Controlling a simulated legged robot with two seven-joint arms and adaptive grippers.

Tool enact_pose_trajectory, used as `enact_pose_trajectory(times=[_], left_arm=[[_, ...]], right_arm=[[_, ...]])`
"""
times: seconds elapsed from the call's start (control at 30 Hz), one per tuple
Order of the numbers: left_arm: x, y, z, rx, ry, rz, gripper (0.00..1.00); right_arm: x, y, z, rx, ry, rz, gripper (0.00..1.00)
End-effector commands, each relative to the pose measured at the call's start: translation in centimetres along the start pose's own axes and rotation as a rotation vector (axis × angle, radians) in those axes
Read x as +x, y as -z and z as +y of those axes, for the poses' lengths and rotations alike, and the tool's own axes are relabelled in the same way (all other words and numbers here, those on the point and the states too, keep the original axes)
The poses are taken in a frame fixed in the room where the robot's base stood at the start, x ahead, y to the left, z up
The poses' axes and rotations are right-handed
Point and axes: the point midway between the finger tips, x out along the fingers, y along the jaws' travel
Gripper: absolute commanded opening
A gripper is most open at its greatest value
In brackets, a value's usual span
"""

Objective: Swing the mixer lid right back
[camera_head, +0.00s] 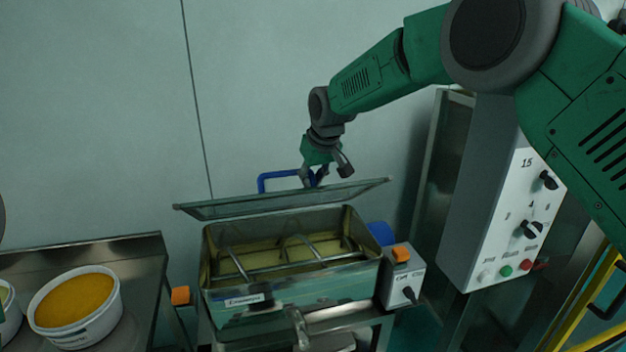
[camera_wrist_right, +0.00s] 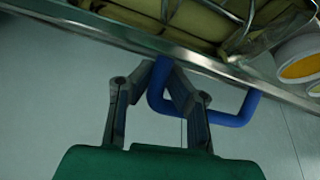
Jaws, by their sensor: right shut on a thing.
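The mixer (camera_head: 290,290) is a metal trough with mixing bars inside, standing below my right arm. Its lid (camera_head: 285,203) is a flat panel with a metal frame, raised above the trough and tilted, so the inside shows. A blue handle (camera_head: 272,176) sticks up from the lid's edge. My right gripper (camera_head: 316,183) is at the handle, shut on it. In the right wrist view the fingers of the right gripper (camera_wrist_right: 160,85) close around one side of the blue handle (camera_wrist_right: 235,119). My left gripper is not in view.
A bucket of orange material (camera_head: 76,302) stands on a metal table (camera_head: 140,250) at the left. A small switch box (camera_head: 401,275) sits at the mixer's right side. A larger control box (camera_head: 505,200) with knobs stands further right. A plain wall (camera_head: 260,80) is behind.

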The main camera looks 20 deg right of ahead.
Motion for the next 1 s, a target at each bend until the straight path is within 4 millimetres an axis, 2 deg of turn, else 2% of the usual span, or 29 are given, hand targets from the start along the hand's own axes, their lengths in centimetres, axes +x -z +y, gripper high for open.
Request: enact_pose_trajectory(times=[0.03,0.1,0.5,0.77,1.0], left_arm=[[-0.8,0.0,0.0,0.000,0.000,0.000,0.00],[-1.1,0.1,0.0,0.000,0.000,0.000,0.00],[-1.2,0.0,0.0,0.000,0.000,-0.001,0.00],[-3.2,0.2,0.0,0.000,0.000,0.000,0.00],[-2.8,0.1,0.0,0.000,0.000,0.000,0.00]], right_arm=[[-0.6,0.7,0.2,0.000,-0.002,0.007,0.00],[-0.8,0.9,0.2,0.000,-0.002,0.006,0.00],[-1.0,1.1,0.3,0.000,-0.003,0.008,0.00],[-1.8,3.7,0.7,0.000,-0.003,0.011,0.00],[-2.0,5.6,1.0,-0.002,-0.005,0.013,0.00]])
